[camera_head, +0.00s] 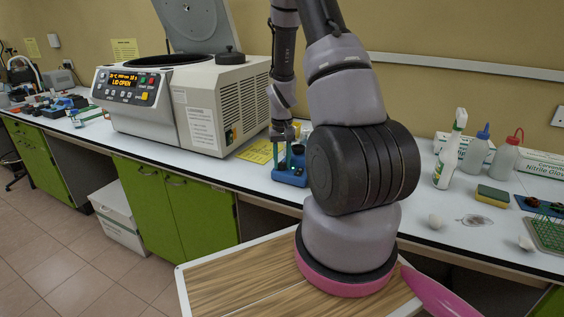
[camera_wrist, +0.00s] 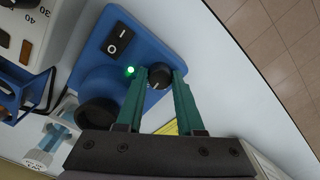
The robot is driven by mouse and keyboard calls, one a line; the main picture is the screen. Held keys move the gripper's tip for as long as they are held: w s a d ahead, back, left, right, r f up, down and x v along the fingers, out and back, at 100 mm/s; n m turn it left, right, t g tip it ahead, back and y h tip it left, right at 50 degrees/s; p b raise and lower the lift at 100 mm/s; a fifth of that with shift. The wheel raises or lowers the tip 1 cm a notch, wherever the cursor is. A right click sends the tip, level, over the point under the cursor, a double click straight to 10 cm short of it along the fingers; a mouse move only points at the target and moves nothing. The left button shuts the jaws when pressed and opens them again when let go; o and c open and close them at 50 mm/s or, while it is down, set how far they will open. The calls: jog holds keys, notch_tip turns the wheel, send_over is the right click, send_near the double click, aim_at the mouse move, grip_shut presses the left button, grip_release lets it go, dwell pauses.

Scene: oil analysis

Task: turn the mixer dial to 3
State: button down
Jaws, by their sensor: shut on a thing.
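The blue mixer (camera_wrist: 88,62) shows in the wrist view with a black rocker switch (camera_wrist: 118,41), a lit green lamp (camera_wrist: 129,71) and a round black cup (camera_wrist: 98,110). Its small black dial (camera_wrist: 159,74) has a pale pointer mark; I cannot read any numbers around it. My gripper (camera_wrist: 161,76) is shut on the dial, one green finger on each side. In the head view the blue mixer (camera_head: 287,178) stands near the bench's front edge, with my gripper (camera_head: 290,152) over it; the dial cannot be made out there.
A large centrifuge (camera_head: 180,95) with its lid up stands left of the mixer. A yellow sheet (camera_head: 257,152) lies beside the mixer. A spray bottle (camera_head: 450,150), wash bottles (camera_head: 477,152) and a sponge (camera_head: 493,195) are to the right. In the wrist view a device with a numbered scale (camera_wrist: 22,45) is close by.

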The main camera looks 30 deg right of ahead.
aim_at(282, 163)
jog(key=m, duration=1.2)
jog(key=shift+m, duration=0.4)
dwell(0.3)
jog(key=c, duration=0.8)
grip_release()
notch_tip(282, 163, up, 11)
jog(key=shift+f, duration=0.1)
